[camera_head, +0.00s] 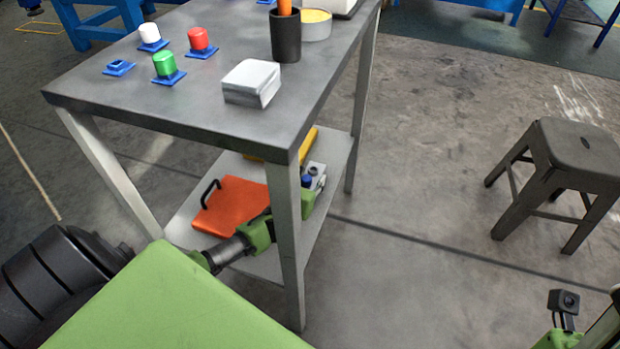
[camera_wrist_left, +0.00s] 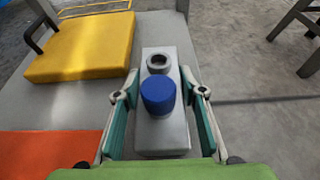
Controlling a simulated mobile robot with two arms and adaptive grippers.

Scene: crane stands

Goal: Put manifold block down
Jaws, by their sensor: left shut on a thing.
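The manifold block (camera_wrist_left: 165,132) is a grey metal block with a blue cap (camera_wrist_left: 158,94) and a round dark port at its far end. My left gripper (camera_wrist_left: 160,78) is shut on it, one finger along each side. In the head view the block (camera_head: 317,171) shows partly, low beside the table, over the right part of the lower shelf (camera_head: 325,195). My left gripper (camera_head: 308,190) reaches there behind a table leg, which hides part of it. I cannot tell whether the block touches the shelf. My right gripper's fingers are not in view.
On the shelf are an orange lidded piece (camera_head: 232,206) with a black handle and a yellow one (camera_wrist_left: 85,47). The table leg (camera_head: 288,240) stands in front of my left arm. The tabletop holds coloured cylinders, a white box (camera_head: 250,82) and a dark cup (camera_head: 286,38). A stool (camera_head: 575,155) stands right.

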